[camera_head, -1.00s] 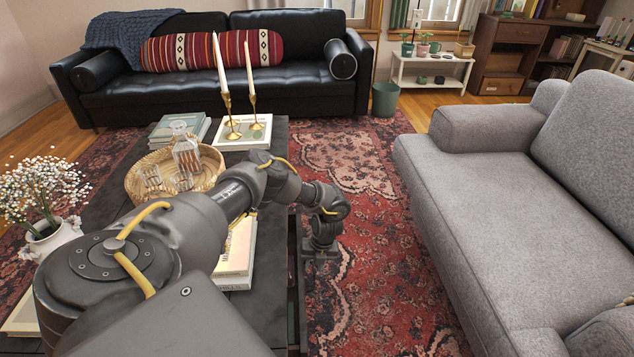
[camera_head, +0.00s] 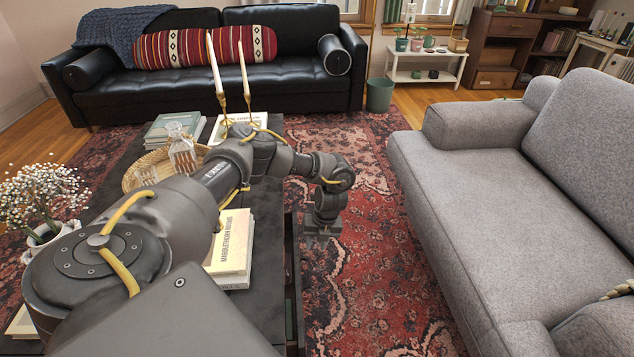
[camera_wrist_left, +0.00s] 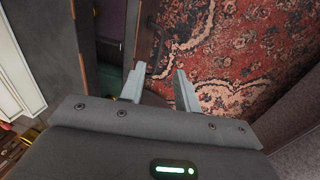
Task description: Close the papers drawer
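The dark coffee table (camera_head: 265,305) stands left of centre. A narrow open drawer (camera_head: 297,270) juts from its right side, partly hidden by my left arm. In the left wrist view the drawer front (camera_wrist_left: 148,38) is a dark upright panel, with dark purple and green items inside behind it. My left gripper (camera_head: 322,236) points down over the rug just right of the drawer. In the left wrist view the gripper (camera_wrist_left: 159,88) has its two fingers apart with nothing held between them. The left finger is close to the drawer front; I cannot tell if they touch. My right gripper is out of view.
The grey sofa (camera_head: 480,200) stands to the right, with patterned rug (camera_head: 370,260) free between it and the table. Books (camera_head: 230,250), a wicker tray (camera_head: 133,178) with a decanter, candlesticks (camera_head: 247,100) and a flower vase (camera_head: 45,235) are on the table.

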